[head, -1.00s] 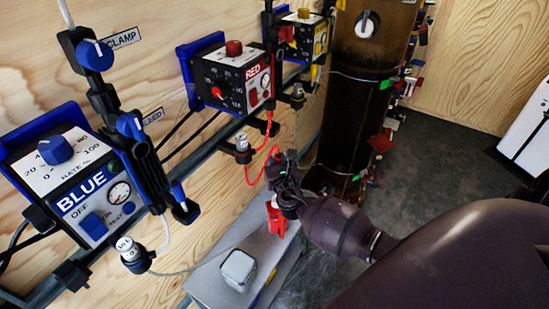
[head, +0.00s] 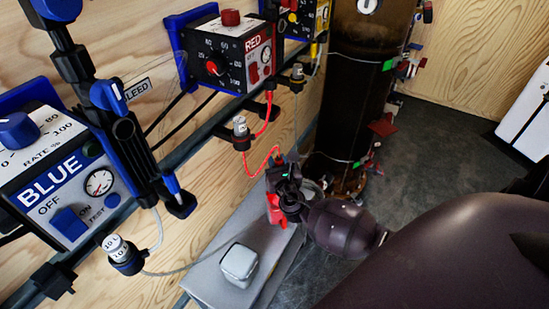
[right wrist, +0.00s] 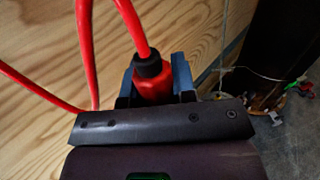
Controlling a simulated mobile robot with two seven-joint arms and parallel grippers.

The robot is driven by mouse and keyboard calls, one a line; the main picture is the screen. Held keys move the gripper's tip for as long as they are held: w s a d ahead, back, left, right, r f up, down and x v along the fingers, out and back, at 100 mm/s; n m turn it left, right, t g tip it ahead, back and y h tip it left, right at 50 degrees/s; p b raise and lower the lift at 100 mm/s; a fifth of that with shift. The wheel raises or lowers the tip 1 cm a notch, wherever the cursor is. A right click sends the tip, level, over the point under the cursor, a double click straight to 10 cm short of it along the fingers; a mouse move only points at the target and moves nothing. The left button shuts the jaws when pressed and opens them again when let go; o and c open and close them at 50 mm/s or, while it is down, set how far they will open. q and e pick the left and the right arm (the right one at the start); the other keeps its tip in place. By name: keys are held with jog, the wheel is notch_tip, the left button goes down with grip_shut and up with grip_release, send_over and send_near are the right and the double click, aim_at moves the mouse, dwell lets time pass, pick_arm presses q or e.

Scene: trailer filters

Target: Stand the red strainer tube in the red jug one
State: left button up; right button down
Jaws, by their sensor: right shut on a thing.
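My right gripper (head: 284,182) is low over the grey bench, shut on the red strainer tube. In the right wrist view the tube (right wrist: 152,86) shows its red body and black collar between the jaws (right wrist: 154,96), with a red hose rising from it. A red part (head: 276,210) shows just below the gripper in the head view. I cannot tell whether it is the tube's lower end or part of the red jug. The jug cannot be made out clearly, and the tube's tip is hidden.
A white square-topped container (head: 239,262) stands on the grey bench (head: 205,280). The red box (head: 228,55) and blue box (head: 70,185) hang on the plywood wall. A tall dark cylinder (head: 355,90) stands behind the gripper. Dark floor lies to the right.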

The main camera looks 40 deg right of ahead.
pick_arm(q)
jog(key=f+b, duration=0.2)
jog(key=f, duration=0.1)
jog(key=shift+s+a+b, duration=0.1)
jog(key=shift+s+b, duration=0.2)
jog(key=shift+s, duration=0.05)
pick_arm(e)
notch_tip(320, 180, down, 4)
jog(key=shift+f, duration=0.15)
pick_arm(q)
jog(key=shift+w+r, duration=0.2)
jog(key=shift+s+f, duration=0.1)
jog(key=shift+s, duration=0.1)
jog(key=shift+s+f+g, duration=0.4)
jog(key=shift+f, duration=0.05)
pick_arm(e)
jog(key=shift+f, duration=0.25)
pick_arm(q)
jog(key=shift+f, duration=0.1)
pick_arm(e)
jog(key=shift+f, duration=0.1)
pick_arm(q)
jog(key=shift+w+b, duration=0.3)
jog(key=shift+b, duration=0.1)
pick_arm(e)
jog(key=shift+f, duration=0.2)
